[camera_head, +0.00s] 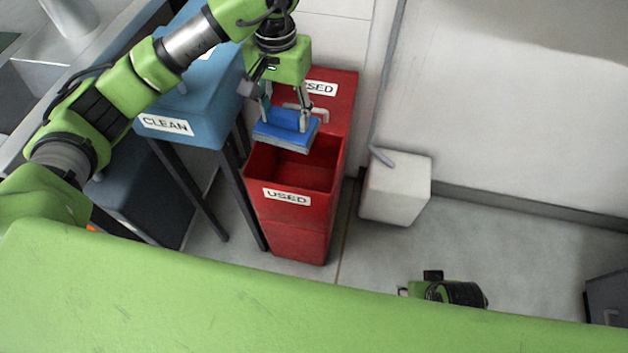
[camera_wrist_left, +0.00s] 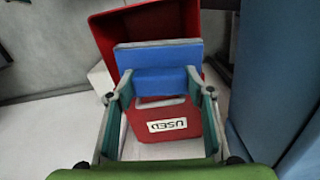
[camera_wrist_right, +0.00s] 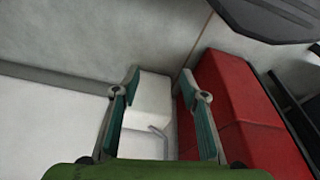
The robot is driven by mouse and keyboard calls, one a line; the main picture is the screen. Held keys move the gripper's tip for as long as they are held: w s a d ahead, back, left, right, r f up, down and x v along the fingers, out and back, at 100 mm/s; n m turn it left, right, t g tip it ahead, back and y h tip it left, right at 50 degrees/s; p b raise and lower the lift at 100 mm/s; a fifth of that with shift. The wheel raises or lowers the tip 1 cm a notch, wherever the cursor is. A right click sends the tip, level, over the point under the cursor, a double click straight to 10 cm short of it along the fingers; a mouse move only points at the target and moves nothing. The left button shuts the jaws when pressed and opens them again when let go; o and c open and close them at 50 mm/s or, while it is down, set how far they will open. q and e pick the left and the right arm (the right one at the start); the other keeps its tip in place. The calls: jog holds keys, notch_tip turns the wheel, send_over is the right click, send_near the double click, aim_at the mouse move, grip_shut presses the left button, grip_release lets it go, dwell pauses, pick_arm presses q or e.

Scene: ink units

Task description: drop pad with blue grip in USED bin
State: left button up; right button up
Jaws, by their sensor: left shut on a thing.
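The pad with the blue grip (camera_head: 288,129) is a flat blue block with a greyish underside, held above the red USED bin (camera_head: 310,215). My left gripper (camera_head: 285,112) is shut on its blue grip, and the pad lies over the back part of the bin's open top. In the left wrist view the pad (camera_wrist_left: 160,58) sits between the fingertips, with the red bin (camera_wrist_left: 105,40) beyond it. The bin's inside is partly hidden by the pad. My right gripper (camera_wrist_right: 164,92) is open and empty in the right wrist view, well apart from the pad.
A blue CLEAN container (camera_head: 195,110) on a dark-legged stand is just left of the bin. A white block (camera_head: 396,188) with a grey pipe stands to the right by the wall.

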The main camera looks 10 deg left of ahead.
pick_arm(q)
jog(key=shift+f+b, duration=0.35)
jog(key=shift+f, duration=0.75)
pick_arm(e)
jog(key=shift+w+v, duration=0.15)
jog(key=shift+v, duration=0.7)
jog(key=shift+w+v, duration=0.2)
jog(key=shift+v, duration=0.65)
jog(key=shift+r, duration=0.1)
pick_arm(q)
jog(key=o, duration=1.1)
jog(key=shift+c, duration=0.2)
notch_tip(320, 180, up, 12)
jog(key=shift+r, duration=0.1)
